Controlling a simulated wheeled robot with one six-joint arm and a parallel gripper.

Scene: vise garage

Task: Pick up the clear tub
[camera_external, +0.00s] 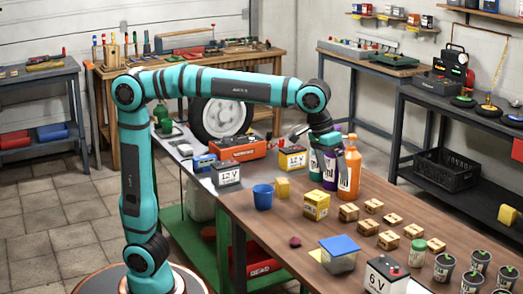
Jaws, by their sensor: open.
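The clear tub (338,264) stands on the wooden table near its front edge, with a blue lid (340,246) on top. Its see-through walls show below the lid. My gripper (325,143) is open and points down at the back of the table, in front of or above the bottles. It is well apart from the tub, farther back. The fingertips are small and partly lost against the bottles, and I see nothing held.
A 6V battery (386,277) stands close to the tub's right. Small wooden blocks (388,240) and potted cups (443,267) lie further right. Green, purple and orange bottles (349,170) stand at the back.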

